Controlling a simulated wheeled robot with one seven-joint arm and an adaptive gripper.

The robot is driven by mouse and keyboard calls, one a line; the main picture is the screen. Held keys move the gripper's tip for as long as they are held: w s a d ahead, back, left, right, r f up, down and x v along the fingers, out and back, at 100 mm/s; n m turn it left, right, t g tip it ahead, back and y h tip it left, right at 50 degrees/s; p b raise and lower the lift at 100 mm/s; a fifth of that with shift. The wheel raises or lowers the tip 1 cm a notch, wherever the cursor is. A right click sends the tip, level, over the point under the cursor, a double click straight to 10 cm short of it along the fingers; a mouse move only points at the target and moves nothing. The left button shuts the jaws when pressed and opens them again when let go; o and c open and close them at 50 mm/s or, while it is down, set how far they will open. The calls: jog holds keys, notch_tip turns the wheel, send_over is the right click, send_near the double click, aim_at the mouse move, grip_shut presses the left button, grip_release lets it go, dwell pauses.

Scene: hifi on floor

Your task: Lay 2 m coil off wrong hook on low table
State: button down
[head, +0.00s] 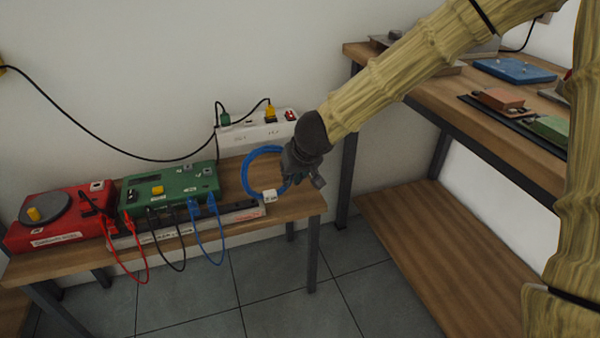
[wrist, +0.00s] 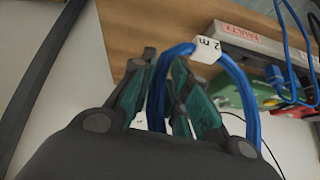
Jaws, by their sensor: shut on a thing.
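A blue cable coil (head: 247,178) with a white tag reading "2 m" (head: 270,195) is at the right end of the low table (head: 305,204). My gripper (head: 296,174) is shut on the coil's right side. In the wrist view the blue coil (wrist: 250,100) passes between the fingers of my gripper (wrist: 165,90), and its "2 m" tag (wrist: 207,50) faces the camera. The coil is upright or tilted; whether it touches the table top is hard to tell. No hook shows clearly.
A green box (head: 170,193) and a red turntable unit (head: 60,217) stand on the low table, with a labelled strip (head: 190,226) and hanging cables in front. A white power strip (head: 257,135) is behind. A higher bench (head: 440,101) with a lower shelf stands at right.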

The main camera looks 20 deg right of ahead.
jog(key=w+d+f+b, duration=0.1)
jog(key=w+d+b, duration=0.1)
jog(key=w, duration=0.1)
jog(key=w+d+f+b, duration=0.2)
jog(key=w+d, duration=0.1)
jog(key=w+d+f+b, duration=0.1)
jog(key=w+d+f, duration=0.1)
jog(key=w, duration=0.2)
jog(key=shift+w+d+b, duration=0.1)
jog(key=shift+d+b, duration=0.2)
jog(key=shift+b, duration=0.1)
jog(key=shift+r, duration=0.15)
jog(key=c, duration=1.4)
grip_release()
jog(key=shift+o, duration=0.2)
